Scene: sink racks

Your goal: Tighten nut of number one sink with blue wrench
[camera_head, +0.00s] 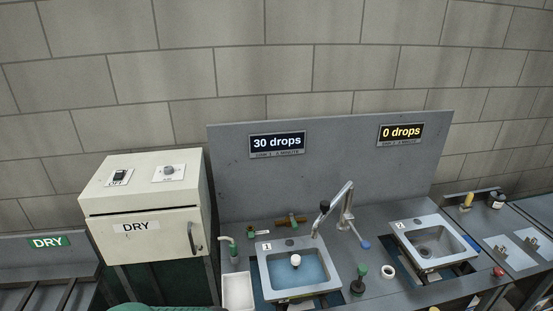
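The number one sink (262,272) sits in the counter at the middle bottom, with a "1" label on its back left corner. Blue water is in it, with a white knob-like piece (295,260) in the middle. A metal faucet (345,203) with a dark joint stands at its back right. A small blue-ended piece (365,244) lies right of the faucet's base; I cannot tell whether it is the blue wrench. No nut can be made out. Neither of my grippers shows in the head view.
Sink two (449,246) is at right. A white tray (238,290), green-topped plunger-like tool (358,280) and white ring (387,271) flank sink one. Brown pipe piece (291,220) lies behind. A "DRY" cabinet (150,245) stands left. Signs read "30 drops" (277,143) and "0 drops" (401,132).

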